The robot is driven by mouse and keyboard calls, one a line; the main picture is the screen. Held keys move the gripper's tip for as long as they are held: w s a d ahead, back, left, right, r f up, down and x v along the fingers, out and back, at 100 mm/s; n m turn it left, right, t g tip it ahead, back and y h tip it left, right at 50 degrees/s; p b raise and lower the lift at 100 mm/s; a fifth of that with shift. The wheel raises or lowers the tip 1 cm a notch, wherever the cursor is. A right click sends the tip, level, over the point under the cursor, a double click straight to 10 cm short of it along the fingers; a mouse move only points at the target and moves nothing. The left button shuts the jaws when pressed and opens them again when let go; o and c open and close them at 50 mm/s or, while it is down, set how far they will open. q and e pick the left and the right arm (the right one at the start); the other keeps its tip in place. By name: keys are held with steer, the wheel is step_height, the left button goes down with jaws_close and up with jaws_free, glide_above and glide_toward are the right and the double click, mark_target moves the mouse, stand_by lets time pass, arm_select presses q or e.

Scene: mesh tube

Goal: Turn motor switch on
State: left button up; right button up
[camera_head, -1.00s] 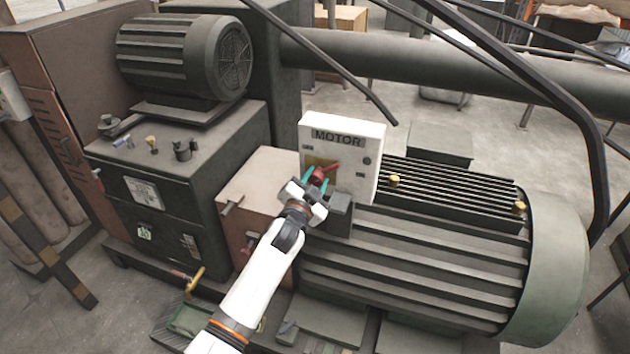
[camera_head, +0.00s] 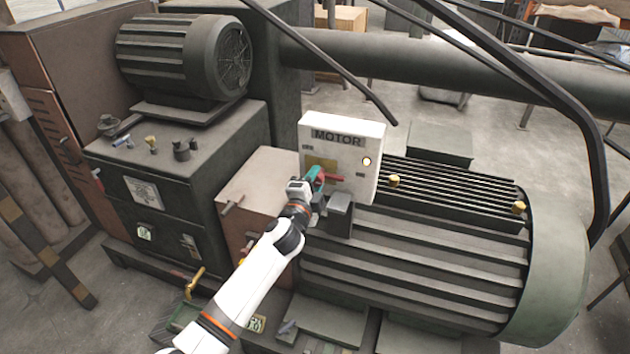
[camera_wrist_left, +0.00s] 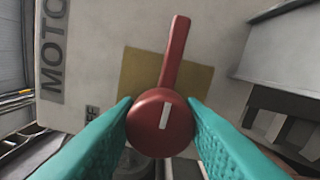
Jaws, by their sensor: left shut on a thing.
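The white motor switch box (camera_head: 350,138) is mounted on the large motor and bears the label MOTOR. Its red rotary switch (camera_head: 333,177) sits on a yellow plate, with its handle pointing right in the head view. The indicator lamp (camera_head: 366,161) on the box glows. My left gripper (camera_head: 316,174) is at the switch; its teal fingers (camera_wrist_left: 160,122) are shut on the round hub of the red switch (camera_wrist_left: 173,55) in the left wrist view. The long handle extends beyond the fingertips there. My right gripper is not in view.
The large ribbed motor (camera_head: 430,240) lies right of and below the box. A dark bent bar (camera_head: 570,110) crosses the upper right. A dark cabinet (camera_head: 175,190) with small levers stands left, below a second motor (camera_head: 190,55).

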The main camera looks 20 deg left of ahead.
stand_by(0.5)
arm_select(q)
steer(key=o, duration=1)
steer(key=s+b, duration=0.2)
steer(key=s, duration=1)
steer(key=shift+a, duration=0.2)
steer(key=s+a+f+n+g, duration=0.1)
steer(key=s+f+n+g, duration=0.2)
steer(key=f, duration=0.9)
steer(key=s+a+f+n+g, duration=0.1)
steer(key=s+f+g, duration=0.3)
steer(key=f, duration=0.8)
steer(key=s+a+f+n+g, duration=0.15)
steer(key=s+f, duration=0.35)
steer(key=f, duration=0.7)
steer(key=s+f+n+g, duration=0.2)
steer(key=s+f, duration=0.5)
steer(key=s, duration=0.5)
steer(key=s+f+n+g, duration=0.3)
steer(key=s+f, duration=0.4)
steer(key=s, duration=0.5)
steer(key=s+f+n+g, duration=0.3)
steer(key=s+f, duration=0.3)
steer(key=s, duration=0.6)
steer(key=shift+s+d+f+g+y, duration=0.1)
steer(key=shift+f+g+y, duration=0.2)
steer(key=shift+f, duration=0.1)
